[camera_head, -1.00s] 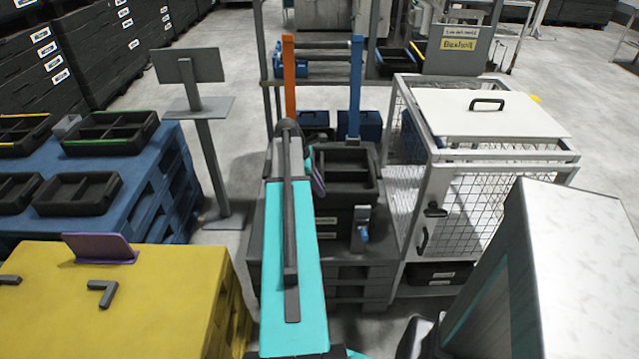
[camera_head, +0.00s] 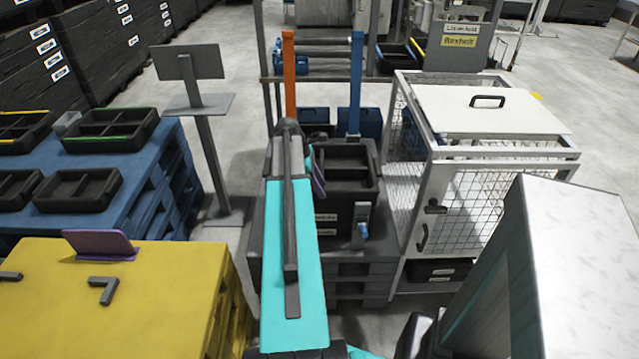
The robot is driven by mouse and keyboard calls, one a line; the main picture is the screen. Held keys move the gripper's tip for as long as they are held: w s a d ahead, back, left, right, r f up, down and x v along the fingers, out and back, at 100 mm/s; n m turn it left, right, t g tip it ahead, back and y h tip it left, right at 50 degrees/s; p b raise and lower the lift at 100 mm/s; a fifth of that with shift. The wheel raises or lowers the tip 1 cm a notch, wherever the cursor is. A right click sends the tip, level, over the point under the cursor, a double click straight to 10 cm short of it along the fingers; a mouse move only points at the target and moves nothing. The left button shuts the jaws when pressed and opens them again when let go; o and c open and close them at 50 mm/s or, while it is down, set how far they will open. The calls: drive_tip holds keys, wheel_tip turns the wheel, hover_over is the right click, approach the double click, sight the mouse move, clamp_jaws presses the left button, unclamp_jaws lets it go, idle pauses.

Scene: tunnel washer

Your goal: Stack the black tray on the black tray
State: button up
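A black tray (camera_head: 346,186) with an inner divider sits at the top of a dark stack of black trays (camera_head: 345,215) in the middle of the view. The stack has white labels on its front and stands on a dark pallet. I cannot tell whether the top tray rests fully on the one below. My teal arm reaches forward over the left side of the stack. My gripper (camera_head: 317,172) is at the tray's left edge, mostly hidden by the arm. A dark purple part shows there. Whether its fingers are closed on the rim is not visible.
A white mesh cage (camera_head: 470,205) stands close to the right of the stack. An orange post (camera_head: 289,80) and a blue post (camera_head: 355,85) rise behind it. A blue pallet stack (camera_head: 150,185) with several black trays and a yellow pallet (camera_head: 165,290) are at the left.

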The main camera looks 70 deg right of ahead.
drive_tip(key=shift+r, duration=0.1)
drive_tip(key=v, duration=1.3)
drive_tip(key=shift+r+b, duration=0.3)
drive_tip(key=shift+b, duration=0.1)
drive_tip(key=shift+a, duration=0.1)
idle(0.7)
